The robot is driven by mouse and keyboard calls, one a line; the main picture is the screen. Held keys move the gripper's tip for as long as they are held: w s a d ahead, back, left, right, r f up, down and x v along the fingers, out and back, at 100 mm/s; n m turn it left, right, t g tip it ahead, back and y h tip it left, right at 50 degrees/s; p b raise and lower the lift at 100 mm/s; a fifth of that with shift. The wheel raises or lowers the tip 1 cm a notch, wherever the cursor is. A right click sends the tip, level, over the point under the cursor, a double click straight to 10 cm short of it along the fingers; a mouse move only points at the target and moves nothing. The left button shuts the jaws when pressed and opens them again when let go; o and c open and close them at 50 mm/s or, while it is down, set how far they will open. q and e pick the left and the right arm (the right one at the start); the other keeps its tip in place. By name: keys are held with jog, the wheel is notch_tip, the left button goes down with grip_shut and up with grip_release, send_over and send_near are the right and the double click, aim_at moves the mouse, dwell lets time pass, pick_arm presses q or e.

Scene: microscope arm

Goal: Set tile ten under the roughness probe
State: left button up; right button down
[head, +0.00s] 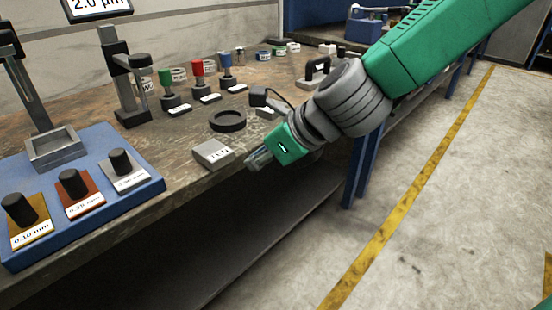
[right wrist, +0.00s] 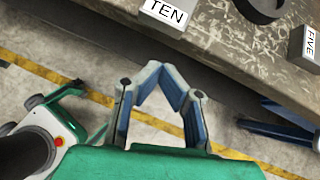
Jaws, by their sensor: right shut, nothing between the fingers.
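A flat grey tile (head: 213,154) lies near the table's front edge. In the right wrist view it reads TEN (right wrist: 165,12); that view cuts it off at the top. My right gripper (head: 252,162) is just to the right of this tile, off the table edge and apart from it. Its fingers (right wrist: 167,75) meet at the tips and hold nothing. A dark stand with a side arm (head: 128,85) rises at the back left, below a display reading 2.0 µm (head: 98,8). I cannot tell for sure whether it is the roughness probe. My left gripper is not clearly seen.
A black ring (head: 227,120) lies behind the tile. A block marked FIVE (right wrist: 310,45) is to its right. A blue tray (head: 150,188) with labelled, black-knobbed plates fills the front left. Red, green and blue-topped pieces (head: 198,80) stand behind. Floor is open at right.

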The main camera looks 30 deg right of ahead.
aim_at(228, 158)
jog(key=w, duration=0.1)
jog(key=w+a, duration=0.2)
jog(key=shift+f, duration=0.3)
pick_arm(q)
jog(key=shift+d+f+b, duration=0.2)
jog(key=shift+f+b, duration=0.1)
jog(key=shift+f, duration=0.3)
pick_arm(e)
jog(key=shift+w, duration=0.35)
pick_arm(q)
jog(key=shift+a, duration=0.1)
pick_arm(e)
jog(key=shift+a, duration=0.1)
